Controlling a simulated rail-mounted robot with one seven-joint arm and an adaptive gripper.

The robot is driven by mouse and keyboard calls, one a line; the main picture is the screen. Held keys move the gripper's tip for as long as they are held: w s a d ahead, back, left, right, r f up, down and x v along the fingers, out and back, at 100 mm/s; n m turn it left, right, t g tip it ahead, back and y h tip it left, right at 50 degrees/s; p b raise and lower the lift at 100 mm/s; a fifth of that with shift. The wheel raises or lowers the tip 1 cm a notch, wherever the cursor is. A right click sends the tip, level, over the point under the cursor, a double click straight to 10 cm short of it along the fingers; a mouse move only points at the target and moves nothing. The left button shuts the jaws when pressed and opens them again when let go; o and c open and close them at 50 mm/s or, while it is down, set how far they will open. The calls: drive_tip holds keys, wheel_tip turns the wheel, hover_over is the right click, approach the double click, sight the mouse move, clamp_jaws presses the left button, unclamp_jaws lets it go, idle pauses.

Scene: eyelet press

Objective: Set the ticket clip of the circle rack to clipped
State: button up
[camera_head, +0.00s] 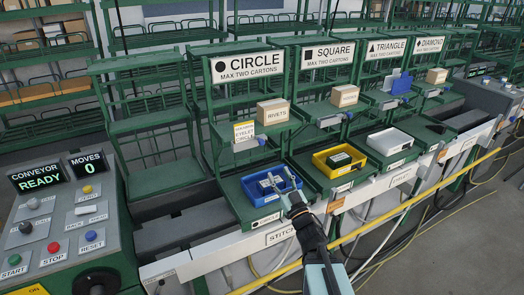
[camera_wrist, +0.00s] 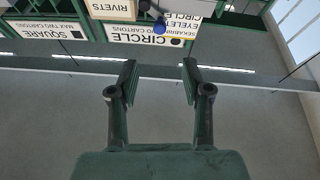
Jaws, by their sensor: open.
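The circle rack (camera_head: 205,100) stands left of centre in the head view, under a white CIRCLE sign (camera_head: 248,66). On its shelf front is a yellow-and-white ticket (camera_head: 244,131) with a small blue clip (camera_head: 262,140) at its right. The wrist view shows the scene upside down, with the blue clip (camera_wrist: 159,27) and the ticket (camera_wrist: 181,22) at the top. Whether the clip is clipped cannot be told. My gripper (camera_head: 279,178) is open and empty, in front of and below the clip, apart from it. Its two fingers also show in the wrist view (camera_wrist: 159,78).
A RIVETS carton (camera_head: 272,111) sits on the circle rack's shelf, right of the clip. A blue bin (camera_head: 252,190) is on the lower shelf, partly behind my gripper. A yellow bin (camera_head: 322,168) is to its right. A control panel (camera_head: 60,225) stands at left.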

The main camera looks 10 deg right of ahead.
sight(263, 143)
drive_tip(key=b+x, duration=0.1)
drive_tip(key=x, duration=1.4)
drive_tip(key=shift+r+b, duration=0.15)
drive_tip(key=shift+b, duration=0.25)
